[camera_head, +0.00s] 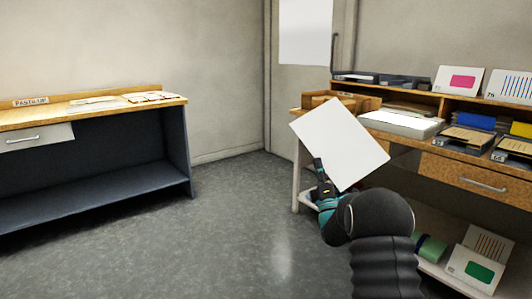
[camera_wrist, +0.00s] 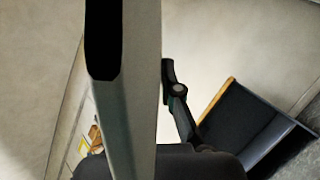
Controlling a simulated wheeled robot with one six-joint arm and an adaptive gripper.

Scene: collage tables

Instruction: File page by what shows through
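My gripper (camera_head: 319,170) is shut on a white page (camera_head: 342,142), held up tilted in front of the right desk's left end. The side facing the head camera looks blank. In the wrist view the page (camera_wrist: 143,90) is seen nearly edge-on as a tall grey strip, with a black patch at its upper left that I cannot identify. One dark finger of my gripper (camera_wrist: 178,92) shows right of it. Open trays (camera_head: 465,141) with dark fronts stand on the right desk. Above them stand a pink-blob card (camera_head: 460,80) and a blue-bars card (camera_head: 508,86).
The paste-up table (camera_head: 75,112) with papers stands left. The middle floor (camera_head: 220,220) is clear.

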